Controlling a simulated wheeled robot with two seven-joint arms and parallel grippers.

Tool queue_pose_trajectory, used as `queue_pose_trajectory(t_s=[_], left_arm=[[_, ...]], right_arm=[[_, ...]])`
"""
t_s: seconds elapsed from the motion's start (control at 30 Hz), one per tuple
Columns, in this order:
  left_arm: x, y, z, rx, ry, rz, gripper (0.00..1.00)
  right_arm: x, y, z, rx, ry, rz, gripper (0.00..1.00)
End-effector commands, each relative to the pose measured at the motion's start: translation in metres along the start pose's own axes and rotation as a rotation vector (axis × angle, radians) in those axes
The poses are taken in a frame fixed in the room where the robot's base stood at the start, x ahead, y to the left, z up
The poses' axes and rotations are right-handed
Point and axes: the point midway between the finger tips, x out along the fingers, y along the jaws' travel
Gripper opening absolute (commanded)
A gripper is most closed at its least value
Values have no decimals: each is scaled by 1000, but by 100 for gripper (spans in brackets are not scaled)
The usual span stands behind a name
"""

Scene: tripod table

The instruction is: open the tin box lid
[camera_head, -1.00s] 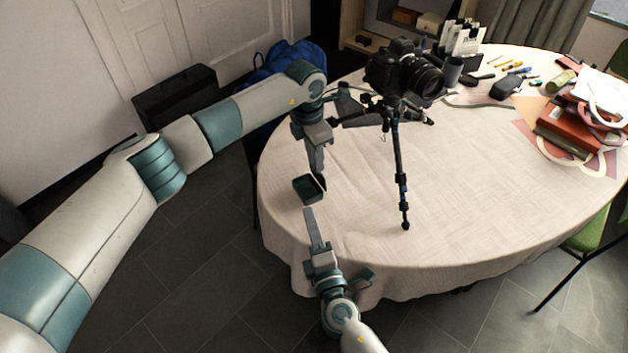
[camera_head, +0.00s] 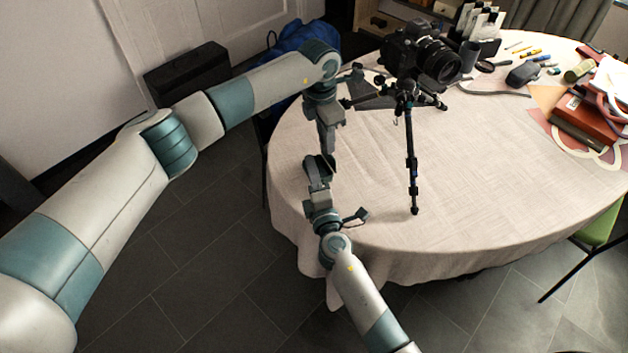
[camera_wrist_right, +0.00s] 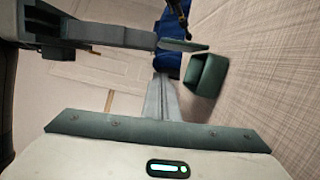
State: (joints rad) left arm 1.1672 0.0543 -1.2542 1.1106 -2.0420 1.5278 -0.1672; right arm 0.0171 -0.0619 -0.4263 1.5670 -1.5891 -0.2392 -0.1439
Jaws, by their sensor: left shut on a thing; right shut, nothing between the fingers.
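The tin box (camera_wrist_right: 207,75) is a small dark green box, seen tilted in the right wrist view. It is held up off the table by my left gripper (camera_head: 328,152), whose dark finger comes in from the left in the wrist view (camera_wrist_right: 185,45). Which part of the box it grips is not clear. In the head view the box is almost wholly hidden behind the grippers. My right gripper (camera_head: 316,162) is shut and empty, close to the box and just below the left gripper. Its grey fingers (camera_wrist_right: 163,88) point up beside the box, seemingly apart from it.
A camera (camera_head: 420,55) on a black tripod (camera_head: 411,150) stands on the round table (camera_head: 480,190), right of the grippers. Books (camera_head: 585,118), pens and a dark case (camera_head: 522,74) lie farther right. The table's front middle is clear. A blue bag (camera_head: 300,45) is behind.

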Motion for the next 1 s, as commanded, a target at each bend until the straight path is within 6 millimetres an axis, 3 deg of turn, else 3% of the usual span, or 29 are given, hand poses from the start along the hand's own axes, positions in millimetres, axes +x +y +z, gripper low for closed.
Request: queue_pose_trajectory(t_s=[0.03, 0.27, 1.0], left_arm=[[1, 1, -1, -1, 1, 1, 0], [1, 1, -1, -1, 1, 1, 0], [1, 0, -2, -1, 4, -1, 0]], right_arm=[[0, -2, 11, -2, -4, -3, 0], [4, -2, 31, -3, -2, -1, 0], [9, -1, 48, -2, -6, -2, 0]])
